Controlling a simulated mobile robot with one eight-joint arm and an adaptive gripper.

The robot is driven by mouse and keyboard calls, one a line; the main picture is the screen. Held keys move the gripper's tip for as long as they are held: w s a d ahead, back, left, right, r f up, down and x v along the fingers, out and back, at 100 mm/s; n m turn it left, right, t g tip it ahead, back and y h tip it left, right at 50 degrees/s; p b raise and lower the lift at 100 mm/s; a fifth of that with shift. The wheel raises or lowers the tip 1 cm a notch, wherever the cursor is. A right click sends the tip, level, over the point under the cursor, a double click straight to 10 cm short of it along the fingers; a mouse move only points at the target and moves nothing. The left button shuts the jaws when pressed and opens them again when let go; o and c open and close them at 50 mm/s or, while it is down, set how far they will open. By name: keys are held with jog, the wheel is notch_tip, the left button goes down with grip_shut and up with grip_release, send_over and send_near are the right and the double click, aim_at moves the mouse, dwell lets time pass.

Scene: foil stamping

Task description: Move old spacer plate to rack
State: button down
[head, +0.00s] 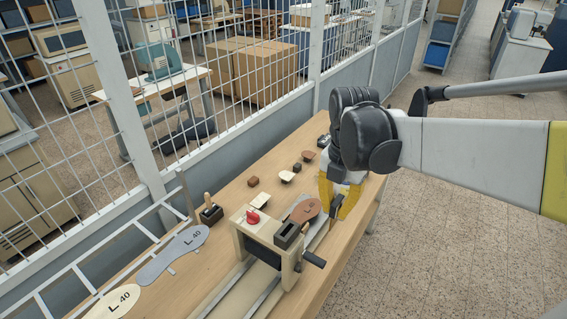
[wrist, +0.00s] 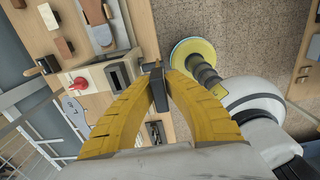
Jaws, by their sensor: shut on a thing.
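My gripper (head: 336,208) has yellow fingers and hangs over the table's right side, just right of the stamping machine. In the wrist view the fingers (wrist: 157,82) are shut on a narrow dark plate (wrist: 159,92). It is seen nearly edge-on and seems to be the old spacer plate; its lower end (head: 333,214) shows only a little in the head view. A white ladder-like frame (head: 143,231) stands at the table's left edge; I cannot tell if it is the rack.
The cream stamping machine (head: 262,245) with red knob and black crank stands on rails mid-table. A brown sole (head: 305,210) lies behind it. A wooden-handled stamp (head: 210,210) and small blocks (head: 253,182) stand nearby. A mesh fence (head: 235,120) bounds the table's far side.

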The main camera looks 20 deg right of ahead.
aim_at(338, 200)
jog(key=shift+r, duration=0.1)
jog(key=shift+r+p, duration=1.95)
jog(key=shift+r, duration=0.45)
